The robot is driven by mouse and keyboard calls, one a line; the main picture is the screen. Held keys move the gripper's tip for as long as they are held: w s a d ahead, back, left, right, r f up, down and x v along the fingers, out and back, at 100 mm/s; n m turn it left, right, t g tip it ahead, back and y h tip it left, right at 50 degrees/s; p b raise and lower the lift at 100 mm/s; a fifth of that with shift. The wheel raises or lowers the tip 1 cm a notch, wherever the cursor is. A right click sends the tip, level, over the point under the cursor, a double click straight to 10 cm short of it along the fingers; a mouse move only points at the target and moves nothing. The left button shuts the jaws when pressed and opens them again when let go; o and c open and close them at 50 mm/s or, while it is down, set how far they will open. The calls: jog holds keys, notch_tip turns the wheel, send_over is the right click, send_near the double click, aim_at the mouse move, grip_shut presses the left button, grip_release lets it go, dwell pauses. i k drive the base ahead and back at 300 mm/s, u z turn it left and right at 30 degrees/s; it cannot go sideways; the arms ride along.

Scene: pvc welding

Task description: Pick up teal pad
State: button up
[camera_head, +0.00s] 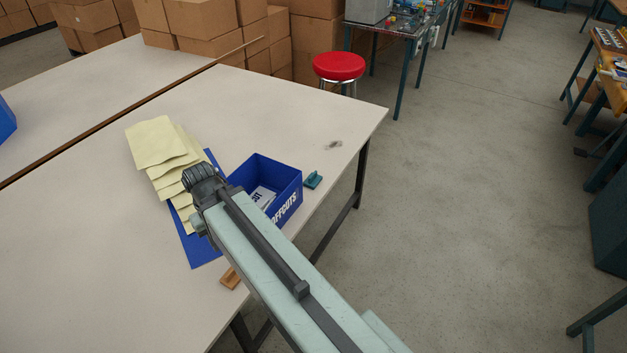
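The teal pad (313,180) is a small teal block on the white table, close to the table's right edge and just right of the blue offcuts bin. My arm reaches up from the lower right, and its dark end (203,184) is over the table, left of the bin and well left of the pad. The fingers of my gripper are hidden behind or below the arm's end, so I cannot see whether they are open or shut. The pad is in plain view, apart from my arm.
The blue bin (281,175), marked OFFCUTS, stands between my arm's end and the pad. Overlapping yellow sheets (155,142) and a blue mat (205,252) lie at left. A small wooden block (231,278) is near the front edge. The table (300,105) beyond the bin is mostly clear.

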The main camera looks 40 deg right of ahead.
aim_at(312, 182)
jog(key=u, duration=3.05)
jog(key=k, duration=2)
jog(key=z, duration=0.7)
jog(key=i, duration=0.5)
jog(key=z, duration=0.05)
